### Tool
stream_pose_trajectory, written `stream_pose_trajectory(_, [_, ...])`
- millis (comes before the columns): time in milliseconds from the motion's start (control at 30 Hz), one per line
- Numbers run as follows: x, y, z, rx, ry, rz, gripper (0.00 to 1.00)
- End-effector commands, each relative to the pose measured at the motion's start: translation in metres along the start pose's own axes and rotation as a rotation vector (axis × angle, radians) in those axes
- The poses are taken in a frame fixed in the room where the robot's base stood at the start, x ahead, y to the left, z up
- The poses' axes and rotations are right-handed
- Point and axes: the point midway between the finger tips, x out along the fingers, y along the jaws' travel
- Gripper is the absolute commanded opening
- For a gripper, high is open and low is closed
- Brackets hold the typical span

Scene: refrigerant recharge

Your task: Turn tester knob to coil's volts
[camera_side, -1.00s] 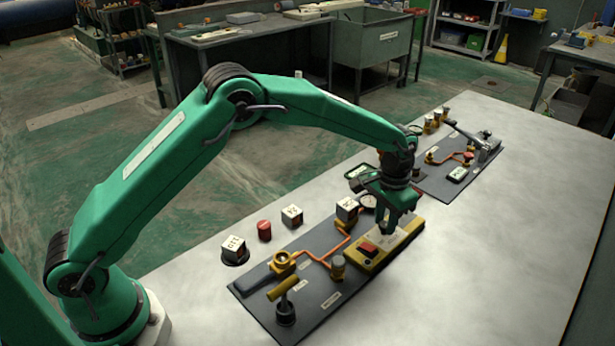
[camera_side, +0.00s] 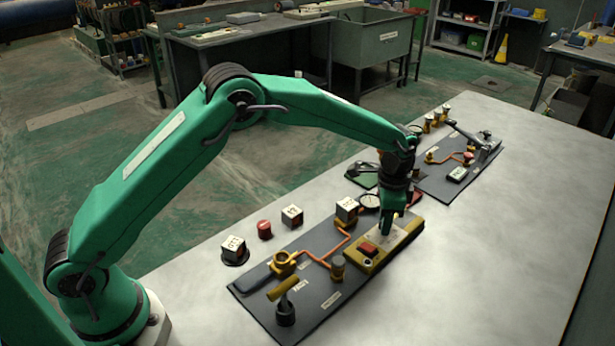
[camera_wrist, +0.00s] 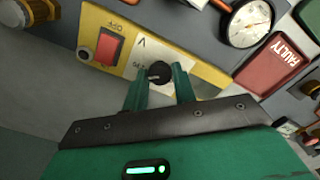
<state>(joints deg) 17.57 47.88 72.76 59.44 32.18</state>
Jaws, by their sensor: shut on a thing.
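The tester is a yellow box (camera_side: 366,262) at the right end of the dark panel in the side view. It also shows across the top of the wrist view (camera_wrist: 205,72), with a red switch (camera_wrist: 109,47) and a white dial label (camera_wrist: 143,50) marked V. Its round black knob (camera_wrist: 159,71) sits at the label's edge. My gripper (camera_wrist: 160,82) is shut on the knob, one green finger on each side. In the side view my gripper (camera_side: 386,231) points down onto the tester and hides the knob. The numbers on the label are partly hidden and too small to read.
A second panel (camera_side: 437,174) is farther back. The table's right side (camera_side: 500,240) is clear.

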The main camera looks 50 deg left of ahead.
Motion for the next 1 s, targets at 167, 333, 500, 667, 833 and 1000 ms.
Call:
stream_pose_trajectory(167, [-0.0019, -0.0002, -0.0013, 0.052, 0.004, -0.003, 0.04])
stream_pose_trajectory(333, [-0.0020, -0.0002, -0.0014, 0.066, 0.005, -0.003, 0.04])
stream_pose_trajectory(500, [-0.0021, -0.0002, -0.0015, 0.066, 0.005, -0.003, 0.04])
stream_pose_trajectory(667, [-0.0022, -0.0002, -0.0015, 0.066, 0.005, -0.003, 0.39])
stream_pose_trajectory(833, [-0.0013, 0.0000, -0.0010, 0.064, 0.003, -0.002, 0.48])
stream_pose_trajectory(1000, [-0.0011, 0.0000, -0.0006, 0.063, 0.002, -0.001, 0.48])
